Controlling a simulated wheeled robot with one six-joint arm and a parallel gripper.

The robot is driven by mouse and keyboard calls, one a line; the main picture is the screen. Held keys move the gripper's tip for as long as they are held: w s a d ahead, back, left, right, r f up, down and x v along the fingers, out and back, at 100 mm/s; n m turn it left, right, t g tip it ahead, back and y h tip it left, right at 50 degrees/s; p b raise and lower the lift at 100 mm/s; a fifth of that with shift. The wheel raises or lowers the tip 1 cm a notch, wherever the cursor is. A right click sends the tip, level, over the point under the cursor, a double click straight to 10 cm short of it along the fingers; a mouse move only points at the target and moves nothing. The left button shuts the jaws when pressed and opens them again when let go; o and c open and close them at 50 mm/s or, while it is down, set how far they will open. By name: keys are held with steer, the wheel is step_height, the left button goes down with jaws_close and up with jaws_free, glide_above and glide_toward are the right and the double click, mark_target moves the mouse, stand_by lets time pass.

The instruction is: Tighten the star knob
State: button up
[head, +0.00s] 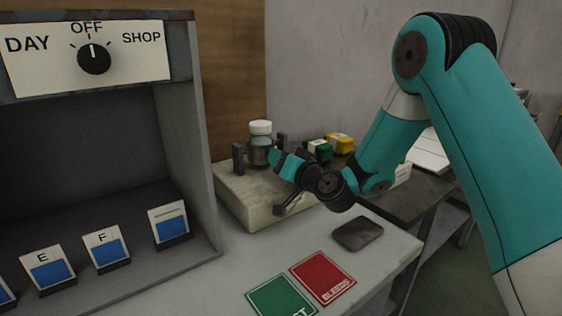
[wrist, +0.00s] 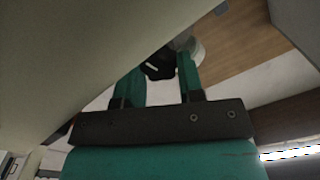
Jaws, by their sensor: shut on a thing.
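The star knob (wrist: 158,66) is black with a white mark and sits between my gripper's teal fingers in the wrist view. My gripper (head: 276,158) is shut on it, beside the pale block (head: 248,205) in the head view. The fingers show in the wrist view too (wrist: 160,74). In the head view the knob is hidden behind the fingers. A white-capped jar (head: 260,128) stands upright on the block between dark posts (head: 238,158). The mark's exact angle is hard to read.
A grey cabinet on the left has a DAY/OFF/SHOP dial (head: 94,58) and several blue-marked cards (head: 106,249). Green (head: 281,298) and red (head: 323,278) cards and a dark pad (head: 364,234) lie on the bench. Green and yellow items (head: 340,143) stand behind.

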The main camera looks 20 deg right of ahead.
stand_by(0.4)
steer(key=o, duration=0.9)
steer(key=shift+s+d+f+b, duration=0.15)
steer(key=shift+s+b, duration=0.15)
steer(key=shift+b, duration=0.25)
steer(key=b+v, duration=1.6)
steer(key=b, duration=0.1)
steer(key=shift+s+r, duration=0.2)
steer(key=shift+s, duration=0.2)
